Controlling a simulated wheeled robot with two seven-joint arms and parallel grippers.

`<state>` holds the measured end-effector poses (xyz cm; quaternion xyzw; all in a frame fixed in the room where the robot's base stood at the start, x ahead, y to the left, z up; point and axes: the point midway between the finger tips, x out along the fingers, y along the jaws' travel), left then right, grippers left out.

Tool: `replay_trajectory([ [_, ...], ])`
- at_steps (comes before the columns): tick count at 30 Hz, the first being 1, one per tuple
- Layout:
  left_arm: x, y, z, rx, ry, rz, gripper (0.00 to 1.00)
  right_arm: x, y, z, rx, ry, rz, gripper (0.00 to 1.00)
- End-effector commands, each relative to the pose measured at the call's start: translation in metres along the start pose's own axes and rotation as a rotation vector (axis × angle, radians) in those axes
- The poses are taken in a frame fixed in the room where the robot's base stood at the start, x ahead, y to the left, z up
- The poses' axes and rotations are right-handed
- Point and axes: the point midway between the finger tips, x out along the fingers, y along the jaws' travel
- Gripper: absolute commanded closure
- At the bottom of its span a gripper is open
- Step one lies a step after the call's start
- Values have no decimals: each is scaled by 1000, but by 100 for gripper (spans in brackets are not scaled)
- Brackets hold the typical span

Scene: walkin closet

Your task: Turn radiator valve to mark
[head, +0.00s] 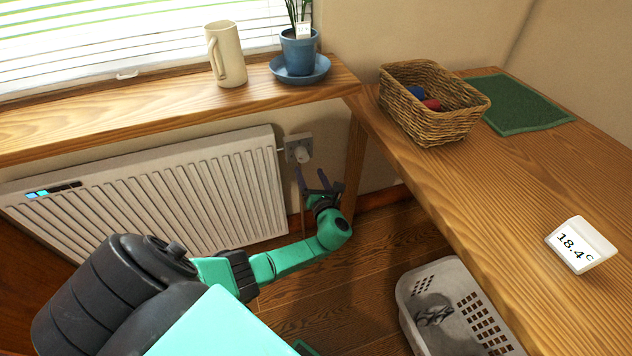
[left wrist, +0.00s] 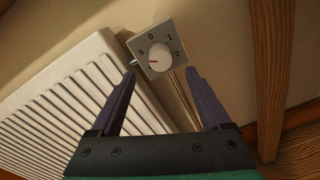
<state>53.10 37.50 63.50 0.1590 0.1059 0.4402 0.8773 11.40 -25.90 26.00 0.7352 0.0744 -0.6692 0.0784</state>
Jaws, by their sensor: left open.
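The radiator valve is a round white knob (left wrist: 160,57) with a red line, on a square grey plate (left wrist: 163,48) marked with numbers such as 5, 0, 1 and 2. In the left wrist view the red line points left, near the 5. In the head view the valve (head: 301,154) is on the wall just right of the white radiator (head: 170,190). My left gripper (head: 318,174) is open and empty, just below the knob and apart from it. Its two purple fingers also show in the left wrist view (left wrist: 162,82), with the knob beyond their tips. My right gripper is out of view.
A wooden sill (head: 130,112) above the radiator holds a cream mug (head: 227,55) and a blue plant pot (head: 299,52). A wooden counter (head: 480,190) at right bears a wicker basket (head: 432,120), a green cloth (head: 525,103) and an 18.4 °C display (head: 581,244). A white laundry basket (head: 410,300) stands below.

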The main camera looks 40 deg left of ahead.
Motion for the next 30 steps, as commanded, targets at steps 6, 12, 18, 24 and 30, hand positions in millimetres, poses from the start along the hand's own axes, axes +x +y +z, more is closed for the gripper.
replay_trajectory([
  [6, -55, 0, 0, 0, 3, -2, 19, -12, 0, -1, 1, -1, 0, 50],
  [12, -69, 0, 0, 1, 0, 1, 19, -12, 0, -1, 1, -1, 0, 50],
  [18, -69, 0, 0, 1, 0, 0, 19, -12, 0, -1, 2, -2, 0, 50],
  [24, -69, 0, 0, 1, 0, 0, 19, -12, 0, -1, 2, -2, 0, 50],
  [30, -67, -1, -52, -86, 154, -33, 19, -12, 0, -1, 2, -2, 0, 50],
])
